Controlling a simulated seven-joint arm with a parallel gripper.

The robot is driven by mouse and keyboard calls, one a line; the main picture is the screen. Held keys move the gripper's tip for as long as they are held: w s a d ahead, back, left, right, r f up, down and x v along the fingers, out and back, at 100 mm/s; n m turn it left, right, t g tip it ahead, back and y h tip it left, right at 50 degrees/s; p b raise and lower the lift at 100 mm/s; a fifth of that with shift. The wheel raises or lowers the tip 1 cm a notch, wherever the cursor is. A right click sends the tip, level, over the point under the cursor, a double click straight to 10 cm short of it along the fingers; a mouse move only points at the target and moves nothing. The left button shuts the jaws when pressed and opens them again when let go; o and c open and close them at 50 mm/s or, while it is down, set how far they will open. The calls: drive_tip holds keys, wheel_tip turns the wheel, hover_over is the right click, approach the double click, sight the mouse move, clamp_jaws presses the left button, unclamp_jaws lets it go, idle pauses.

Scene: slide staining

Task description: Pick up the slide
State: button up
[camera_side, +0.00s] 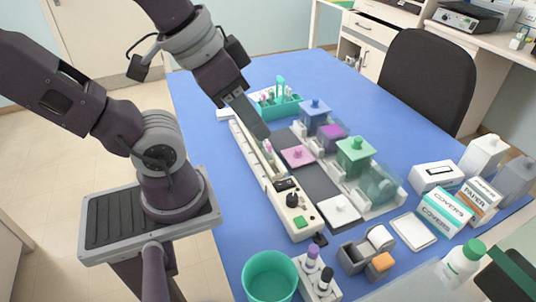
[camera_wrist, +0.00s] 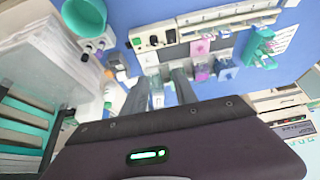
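My gripper (camera_side: 260,132) hangs over the long white staining unit (camera_side: 259,170), its fingers pointing down and to the right. In the wrist view, the two grey fingers of my gripper (camera_wrist: 160,80) stand apart, with a gap between them. In the side view, a small pale piece with pink on it (camera_side: 268,147) shows just below the fingertips at the unit. It may be the slide, but it is too small to tell. I cannot tell whether the fingers touch it.
Lidded jars, including a green one (camera_side: 355,152) and a blue one (camera_side: 315,110), stand right of the unit. A teal rack (camera_side: 287,108) is behind it. A teal cup (camera_side: 268,275) and capped bottles (camera_side: 312,257) stand in front. Boxes (camera_side: 445,216) are at the right. Blue table is clear at the back.

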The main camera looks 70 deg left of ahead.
idle(0.4)
drive_tip(key=m+g, duration=0.6)
drive_tip(key=m, duration=1.1)
hover_over(267, 141)
drive_tip(key=d, duration=0.1)
wheel_tip(267, 141, down, 12)
drive_tip(key=shift+r, duration=0.25)
drive_tip(key=shift+a+f+m, duration=0.2)
drive_tip(key=shift+f+m, duration=0.15)
drive_tip(key=shift+m, duration=0.15)
drive_tip(key=f, duration=0.6)
drive_tip(key=shift+a+f, duration=0.25)
drive_tip(key=shift+f, duration=0.15)
clamp_jaws()
